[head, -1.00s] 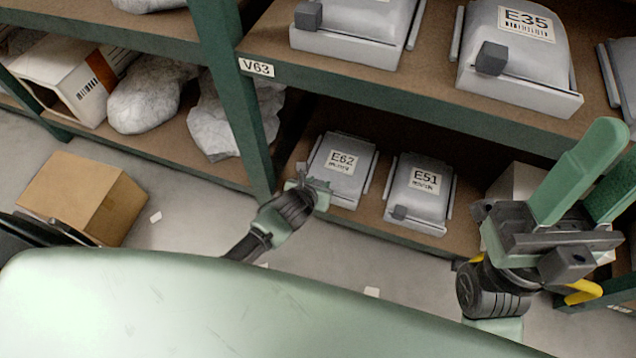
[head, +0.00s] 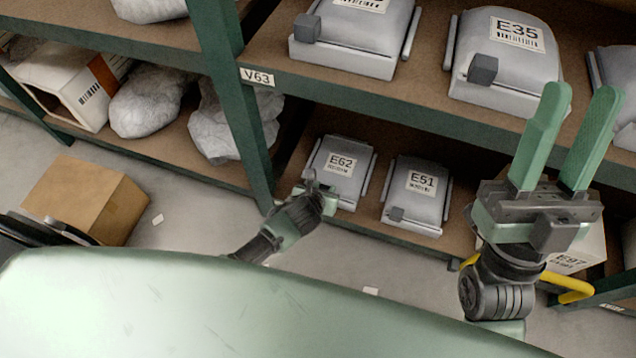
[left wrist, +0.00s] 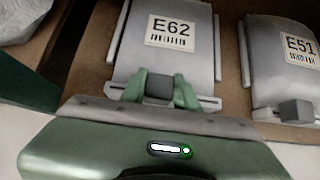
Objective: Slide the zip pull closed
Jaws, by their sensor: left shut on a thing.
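The grey pouch labelled E62 (head: 344,183) lies on the lower shelf in the head view, and its front fills the upper middle of the left wrist view (left wrist: 170,65). Its dark grey block-shaped zip pull (left wrist: 159,88) sits near the middle of the pale track (left wrist: 206,102) along the front edge. My left gripper (head: 318,186) is at that front edge, its green fingers shut on the pull from both sides. In the head view the gripper hides the pull. My right gripper (head: 581,94) is open and empty, fingers pointing up, in front of the shelves at the right.
Pouch E35 (head: 510,65) sits on the upper shelf. A green rack post (head: 238,110) stands left of E62. A cardboard box (head: 85,200) is on the floor at left.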

